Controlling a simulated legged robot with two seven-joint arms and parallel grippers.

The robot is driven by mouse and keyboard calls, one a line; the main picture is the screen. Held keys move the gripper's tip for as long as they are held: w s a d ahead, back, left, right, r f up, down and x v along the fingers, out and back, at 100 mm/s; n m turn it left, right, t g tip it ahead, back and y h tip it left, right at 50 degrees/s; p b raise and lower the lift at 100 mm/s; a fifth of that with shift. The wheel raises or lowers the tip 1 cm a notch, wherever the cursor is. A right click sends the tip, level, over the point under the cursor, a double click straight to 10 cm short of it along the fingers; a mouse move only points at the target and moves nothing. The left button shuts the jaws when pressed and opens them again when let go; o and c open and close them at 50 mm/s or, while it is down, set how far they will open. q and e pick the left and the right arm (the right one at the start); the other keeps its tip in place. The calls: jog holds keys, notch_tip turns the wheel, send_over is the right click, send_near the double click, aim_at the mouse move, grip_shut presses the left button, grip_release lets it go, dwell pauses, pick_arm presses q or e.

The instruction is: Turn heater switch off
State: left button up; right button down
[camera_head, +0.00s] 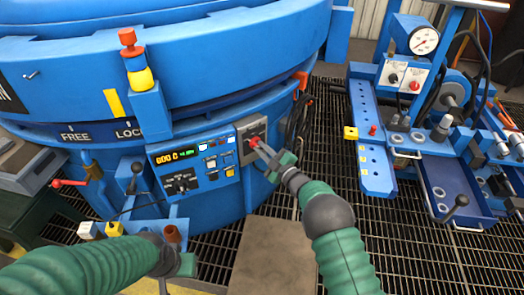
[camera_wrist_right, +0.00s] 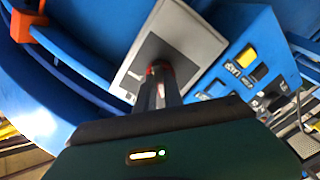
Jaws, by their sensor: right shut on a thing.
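The heater switch (camera_head: 255,142) is a red knob on a grey plate (camera_head: 247,128) at the right of the furnace's control panel (camera_head: 192,163). My right gripper (camera_head: 261,147) reaches it from the lower right and is shut on it. In the right wrist view the fingers (camera_wrist_right: 160,88) meet the red knob (camera_wrist_right: 158,69) on the grey plate (camera_wrist_right: 181,35); the fingers hide most of the knob, so its setting cannot be read. My left arm comes in at the lower left; its fingertips are not clearly visible.
The panel's display (camera_head: 177,157) is lit and a black dial (camera_head: 181,184) sits below it. A red-handled lever (camera_head: 70,183) juts out at the left. Black cables (camera_head: 300,125) hang right of the switch. A blue gauge stand (camera_head: 412,50) stands at the right over a metal grating.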

jog(key=shift+s+f+n, duration=0.15)
jog(key=shift+f+n, duration=0.2)
jog(key=shift+n, duration=0.05)
jog(key=c, duration=1.5)
grip_release()
jog(key=shift+r, duration=0.1)
jog(key=shift+o, duration=0.2)
jog(key=shift+r, duration=0.1)
jog(key=p+v, duration=0.4)
jog(key=v, duration=1.2)
jog(key=shift+s+d, duration=0.25)
jog(key=shift+s, duration=0.05)
